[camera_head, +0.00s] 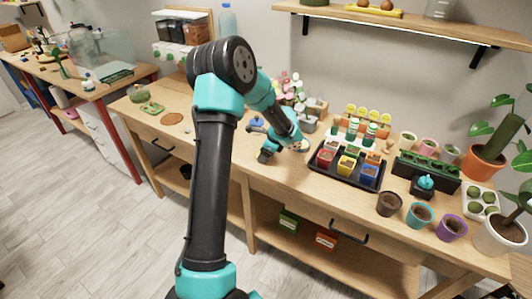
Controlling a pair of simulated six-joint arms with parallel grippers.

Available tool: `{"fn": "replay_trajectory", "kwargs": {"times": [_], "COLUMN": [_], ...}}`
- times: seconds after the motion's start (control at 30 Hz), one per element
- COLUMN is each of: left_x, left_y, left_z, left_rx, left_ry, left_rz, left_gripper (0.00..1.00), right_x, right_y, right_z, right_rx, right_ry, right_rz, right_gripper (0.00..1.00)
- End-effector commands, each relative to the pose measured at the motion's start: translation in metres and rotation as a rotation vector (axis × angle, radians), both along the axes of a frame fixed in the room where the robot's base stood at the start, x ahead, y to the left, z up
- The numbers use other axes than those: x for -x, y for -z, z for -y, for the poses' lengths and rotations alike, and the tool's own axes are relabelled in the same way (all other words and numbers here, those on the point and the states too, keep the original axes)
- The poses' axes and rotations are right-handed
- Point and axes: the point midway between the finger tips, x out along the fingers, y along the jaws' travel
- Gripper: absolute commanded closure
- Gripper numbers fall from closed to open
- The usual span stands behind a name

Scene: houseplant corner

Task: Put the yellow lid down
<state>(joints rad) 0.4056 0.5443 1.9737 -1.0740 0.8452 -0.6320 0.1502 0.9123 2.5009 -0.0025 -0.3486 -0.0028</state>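One of my arms, which I take to be the left, rises from the bottom of the head view and bends over the wooden bench. Its gripper (262,141) is low over the bench, left of the black tray. It is small and partly turned away, so I cannot tell whether it is open or holds anything. I cannot make out a yellow lid for certain. A small pale round item (302,147) lies beside the wrist, partly hidden. My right gripper is not in view.
Brown, teal and purple pots (451,228) line the front right edge. A brown disc (172,118) lies at left; the bench between it and my gripper is mostly clear.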

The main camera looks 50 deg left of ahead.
Motion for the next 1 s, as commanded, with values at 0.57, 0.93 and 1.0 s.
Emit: {"fn": "replay_trajectory", "kwargs": {"times": [0.57, 0.93, 1.0], "left_x": [0.006, 0.001, -0.003], "left_y": [0.014, -0.018, -0.031], "left_z": [0.002, 0.008, 0.013], "left_rx": [0.019, 0.013, 0.011], "left_ry": [-0.008, -0.005, -0.003], "left_rz": [-0.015, -0.01, -0.009], "left_gripper": [0.03, 0.03, 0.03], "right_x": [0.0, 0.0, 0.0], "right_y": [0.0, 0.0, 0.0], "right_z": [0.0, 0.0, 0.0], "right_rx": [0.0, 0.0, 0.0], "right_ry": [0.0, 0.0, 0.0], "right_rz": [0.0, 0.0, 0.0], "right_gripper": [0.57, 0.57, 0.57]}}
